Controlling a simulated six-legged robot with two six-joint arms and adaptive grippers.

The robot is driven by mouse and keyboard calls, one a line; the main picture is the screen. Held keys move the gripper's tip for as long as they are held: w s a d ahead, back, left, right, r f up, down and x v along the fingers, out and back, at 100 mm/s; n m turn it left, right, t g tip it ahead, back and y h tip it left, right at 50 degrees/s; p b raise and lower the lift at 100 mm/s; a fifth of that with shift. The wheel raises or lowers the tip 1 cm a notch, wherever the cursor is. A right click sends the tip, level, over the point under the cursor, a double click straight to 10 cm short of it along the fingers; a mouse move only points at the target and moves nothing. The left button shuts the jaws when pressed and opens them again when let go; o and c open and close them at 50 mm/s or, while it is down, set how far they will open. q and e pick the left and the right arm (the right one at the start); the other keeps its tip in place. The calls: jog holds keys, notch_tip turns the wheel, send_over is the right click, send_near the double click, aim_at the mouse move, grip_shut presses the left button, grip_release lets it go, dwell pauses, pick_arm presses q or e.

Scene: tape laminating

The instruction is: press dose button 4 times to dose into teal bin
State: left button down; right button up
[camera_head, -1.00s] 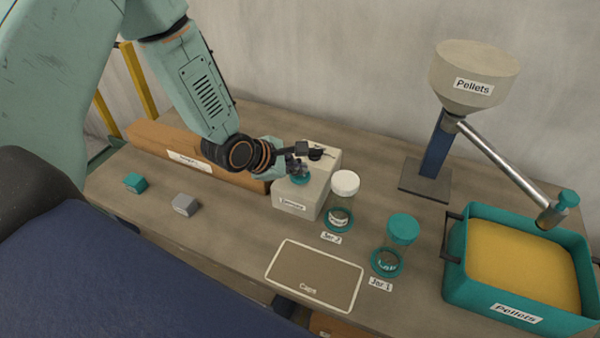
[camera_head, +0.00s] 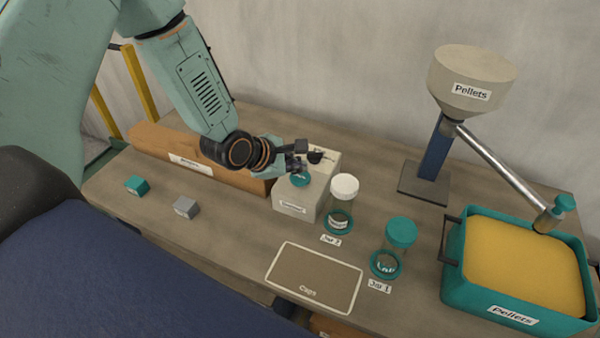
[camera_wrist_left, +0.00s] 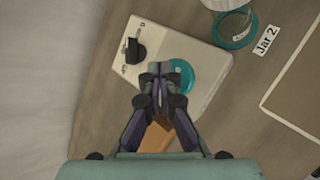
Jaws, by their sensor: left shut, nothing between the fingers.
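A pale box (camera_head: 297,202) on the table carries a round teal button (camera_head: 300,180) and a black knob (camera_head: 316,156) on its top. The button also shows in the left wrist view (camera_wrist_left: 182,78). The teal bin (camera_head: 462,287), labelled Pellets, stands at the right and holds yellow material. My right gripper is out of view.
A hopper (camera_head: 470,78) labelled Pellets stands at the back, its pipe (camera_head: 500,160) ending over the bin. A white-lidded jar (camera_head: 342,200) and a teal-lidded jar (camera_head: 398,245) stand between box and bin. A long brown carton (camera_head: 165,145) lies behind the left arm.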

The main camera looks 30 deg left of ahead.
aim_at(297, 178)
pick_arm(q)
jog(key=shift+r, duration=0.1)
jog(key=shift+r+p, duration=1.9)
jog(key=shift+r, duration=0.55)
jog(key=shift+f, duration=0.15)
jog(key=s+d+f+m+g, duration=0.1)
jog(key=s+f+m, duration=0.2)
jog(key=s, duration=0.2)
jog(key=s+d+f+m+g, duration=0.1)
jog(key=s+f+m+g, duration=0.1)
jog(key=s+f+m, duration=0.2)
jog(key=s+d+f+m+g+y, duration=0.1)
jog(key=s+f+m, duration=0.2)
jog(key=s, duration=0.4)
jog(key=shift+s+d+f+m+g, duration=0.1)
jog(key=shift+d+f+m+g, duration=0.2)
jog(key=shift+d+m, duration=0.15)
jog(key=s+f+m+g+y, duration=0.2)
jog(key=s+f+m+g, duration=0.15)
jog(key=s+m, duration=1.05)
jog(key=s+f+n+b, duration=0.2)
jog(key=s+f+b, duration=0.1)
jog(key=f+b, duration=0.8)
jog(key=shift+s+a+b, duration=0.3)
jog(key=shift+a+b, duration=0.05)
